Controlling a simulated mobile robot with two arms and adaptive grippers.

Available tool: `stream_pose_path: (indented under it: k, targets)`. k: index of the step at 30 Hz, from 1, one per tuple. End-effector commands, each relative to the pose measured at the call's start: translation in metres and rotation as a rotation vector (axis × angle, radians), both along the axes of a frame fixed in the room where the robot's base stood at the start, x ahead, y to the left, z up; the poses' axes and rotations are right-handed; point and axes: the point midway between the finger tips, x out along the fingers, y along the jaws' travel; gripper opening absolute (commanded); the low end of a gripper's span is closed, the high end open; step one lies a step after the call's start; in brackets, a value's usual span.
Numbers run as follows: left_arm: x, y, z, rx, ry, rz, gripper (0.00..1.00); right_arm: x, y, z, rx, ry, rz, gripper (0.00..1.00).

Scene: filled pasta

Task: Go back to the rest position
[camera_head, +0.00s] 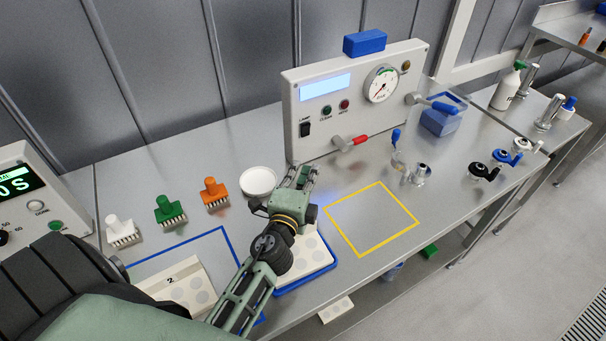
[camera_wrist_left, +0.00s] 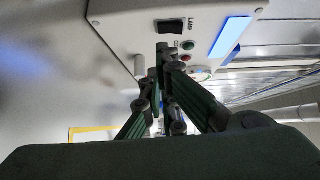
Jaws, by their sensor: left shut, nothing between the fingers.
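My left arm comes in from the lower left in the head view. Its gripper (camera_head: 304,172) is shut with nothing in it, above the steel table in front of the grey control panel (camera_head: 340,98). In the left wrist view the shut fingers (camera_wrist_left: 162,52) point toward the panel's lower part, near its black rocker switch (camera_wrist_left: 170,27). I cannot tell the exact gap between fingertips and panel. My right gripper is not in view.
A blue-edged tray (camera_head: 318,273) lies partly under my left arm. A white bowl (camera_head: 258,182) stands left of the gripper. White, green (camera_head: 168,211) and orange brushes stand further left. The yellow square (camera_head: 372,219) is empty. Levers and a blue box (camera_head: 440,122) are to the right.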

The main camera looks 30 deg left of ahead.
Motion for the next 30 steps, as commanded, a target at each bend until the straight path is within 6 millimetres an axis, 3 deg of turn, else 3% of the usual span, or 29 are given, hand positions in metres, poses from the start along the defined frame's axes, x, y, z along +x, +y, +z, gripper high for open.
stream_pose_path:
  k: [6,22,30]
  targets:
    - [-0.014,-0.003,0.0,0.001,0.0,0.001,0.0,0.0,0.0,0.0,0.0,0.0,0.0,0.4]
    - [-0.014,-0.003,0.002,0.002,0.0,0.001,0.0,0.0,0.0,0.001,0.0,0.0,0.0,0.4]
    - [-0.014,-0.003,0.045,0.002,0.0,0.001,0.0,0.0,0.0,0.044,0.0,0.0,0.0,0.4]
